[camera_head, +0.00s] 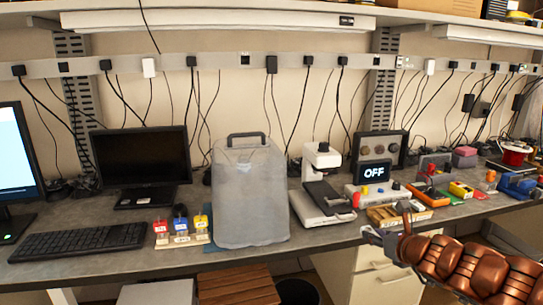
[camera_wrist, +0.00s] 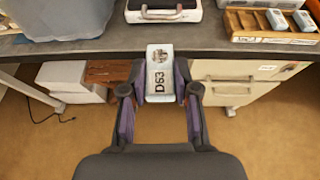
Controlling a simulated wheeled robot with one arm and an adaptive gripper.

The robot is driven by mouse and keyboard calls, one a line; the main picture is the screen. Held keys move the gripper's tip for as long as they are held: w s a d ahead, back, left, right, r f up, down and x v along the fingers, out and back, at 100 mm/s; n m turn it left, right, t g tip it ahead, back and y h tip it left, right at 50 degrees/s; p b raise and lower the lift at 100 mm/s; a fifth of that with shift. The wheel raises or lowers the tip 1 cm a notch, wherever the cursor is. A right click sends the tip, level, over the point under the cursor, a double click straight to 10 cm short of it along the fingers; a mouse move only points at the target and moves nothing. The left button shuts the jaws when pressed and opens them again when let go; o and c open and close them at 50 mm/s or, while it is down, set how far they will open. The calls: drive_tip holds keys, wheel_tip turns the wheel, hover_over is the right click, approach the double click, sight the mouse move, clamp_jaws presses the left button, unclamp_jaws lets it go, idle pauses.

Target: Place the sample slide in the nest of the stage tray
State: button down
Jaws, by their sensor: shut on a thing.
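My gripper (camera_wrist: 160,88) is shut on the sample slide (camera_wrist: 159,68), a pale block labelled D63, gripped between the two fingers. In the wrist view the slide is in front of the bench edge. In the head view my gripper (camera_head: 384,237) is at the front edge of the bench, lower right of the microscope. The white microscope (camera_head: 322,158) has a dark stage tray (camera_head: 326,196) above its base. Its nest cannot be made out.
A wooden rack (camera_wrist: 275,38) with several similar slides stands right of the microscope. A covered grey case (camera_head: 250,195) stands close on its left. A device reading OFF (camera_head: 375,172) is behind the rack. Drawers (camera_wrist: 237,72) are below the bench edge.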

drive_tip(key=shift+w+a, duration=0.45)
drive_tip(key=shift+w, duration=0.2)
drive_tip(key=shift+w+a+r+m+h, duration=0.15)
drive_tip(key=shift+w+a+r+h, duration=0.1)
drive_tip(key=shift+w+a, duration=0.25)
drive_tip(key=shift+w+a+r+m+h, duration=0.15)
drive_tip(key=shift+w+a+r, duration=0.1)
drive_tip(key=shift+w, duration=0.3)
drive_tip(key=w+a+r+m+h, duration=0.2)
drive_tip(key=w+a, duration=0.4)
drive_tip(key=w, duration=0.5)
drive_tip(key=shift+w+a+r+h, duration=0.15)
drive_tip(key=shift+a+r+h, duration=0.1)
drive_tip(key=shift+r+h, duration=0.15)
